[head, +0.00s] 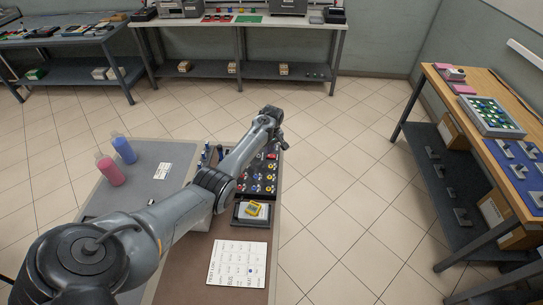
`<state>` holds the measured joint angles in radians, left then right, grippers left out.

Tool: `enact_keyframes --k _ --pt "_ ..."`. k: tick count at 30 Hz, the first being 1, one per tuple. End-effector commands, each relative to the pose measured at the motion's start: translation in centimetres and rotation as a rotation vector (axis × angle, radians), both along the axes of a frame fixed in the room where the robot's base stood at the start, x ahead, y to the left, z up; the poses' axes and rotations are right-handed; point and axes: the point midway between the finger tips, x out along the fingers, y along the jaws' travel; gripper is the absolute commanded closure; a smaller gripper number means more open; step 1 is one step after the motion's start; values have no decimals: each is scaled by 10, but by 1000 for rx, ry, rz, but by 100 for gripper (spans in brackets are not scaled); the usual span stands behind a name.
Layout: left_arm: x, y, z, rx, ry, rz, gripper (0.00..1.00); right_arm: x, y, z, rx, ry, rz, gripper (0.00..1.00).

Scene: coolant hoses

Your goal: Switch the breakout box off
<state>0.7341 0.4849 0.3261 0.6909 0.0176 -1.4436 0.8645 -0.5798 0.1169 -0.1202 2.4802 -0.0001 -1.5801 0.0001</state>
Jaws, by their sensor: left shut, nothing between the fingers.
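A dark panel (257,188) with several coloured knobs or fittings lies on the bench, partly hidden under my left arm. A yellow device (254,209) rests on a pale block in a dark tray just in front of the panel. I cannot tell which of these is the breakout box, and no switch position is readable. My left arm reaches across the bench, and my left gripper (283,143) is over the panel's far right end, small and dark. It is shut and holds nothing. My right gripper is not in view.
A printed sheet (238,263) lies on the brown bench top near the front. A pink bottle (110,171) and a blue bottle (124,149) stand on the grey surface at left, with a small label card (162,171). Open tiled floor lies to the right.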

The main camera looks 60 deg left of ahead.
Motion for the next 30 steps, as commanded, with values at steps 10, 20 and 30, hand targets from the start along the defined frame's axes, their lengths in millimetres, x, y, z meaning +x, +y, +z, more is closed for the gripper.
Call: enact_keyframes --k 10,20,30 --pt "0 0 -1 0 0 0 100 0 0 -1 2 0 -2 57" --pt "0 0 -5 0 0 0 100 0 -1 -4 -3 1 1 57" --pt "0 0 -10 0 0 0 100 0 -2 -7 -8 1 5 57"
